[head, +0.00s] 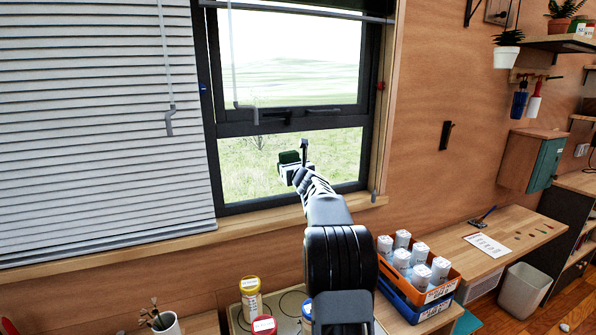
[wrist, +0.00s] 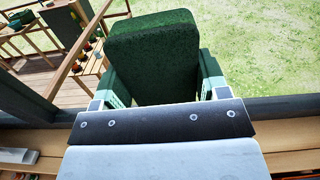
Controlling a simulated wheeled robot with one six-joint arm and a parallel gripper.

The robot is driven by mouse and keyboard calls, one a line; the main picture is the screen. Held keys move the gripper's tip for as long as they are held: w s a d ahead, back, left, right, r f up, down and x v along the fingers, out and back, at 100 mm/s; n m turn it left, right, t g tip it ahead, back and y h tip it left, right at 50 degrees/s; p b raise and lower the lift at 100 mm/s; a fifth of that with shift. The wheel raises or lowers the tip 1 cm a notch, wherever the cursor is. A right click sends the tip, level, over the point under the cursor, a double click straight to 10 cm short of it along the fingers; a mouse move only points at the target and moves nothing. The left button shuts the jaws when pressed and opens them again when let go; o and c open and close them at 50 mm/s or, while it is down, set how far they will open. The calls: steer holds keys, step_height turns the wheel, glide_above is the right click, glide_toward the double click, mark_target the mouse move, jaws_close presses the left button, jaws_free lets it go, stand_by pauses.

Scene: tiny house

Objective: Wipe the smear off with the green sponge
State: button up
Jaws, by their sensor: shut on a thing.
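The green sponge (wrist: 153,55) is held between the two fingers of my gripper (wrist: 160,82) in the wrist view, with its broad face visible. In the head view the sponge (head: 289,157) shows as a small dark green block at the tip of my gripper (head: 296,172), in front of the lower window pane (head: 252,165). I cannot tell whether the sponge touches the glass. I cannot make out a smear in either view; my gripper and arm hide part of the pane.
The black window frame (head: 210,125) and wooden sill (head: 250,222) surround the pane. White blinds (head: 95,120) hang at left. Below stand jars (head: 251,298), a mug with brushes (head: 165,325), and an orange crate (head: 447,288) of white-lidded containers. The wall right of the window is mostly clear.

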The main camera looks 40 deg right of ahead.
steer(key=shift+w+a+b, duration=0.2)
steer(key=shift+a+b, duration=0.05)
steer(key=shift+a, duration=0.35)
steer(key=shift+w+a+b, duration=0.15)
steer(key=shift+a+b, duration=0.05)
steer(key=shift+a, duration=0.35)
steer(key=shift+s+f, duration=0.1)
steer(key=shift+b+v, duration=1.65)
steer(key=shift+v, duration=1.2)
steer(key=shift+s+d, duration=0.15)
steer(key=shift+s, duration=0.05)
steer(key=b+v, duration=0.1)
steer(key=v, duration=0.1)
steer(key=shift+s, duration=0.35)
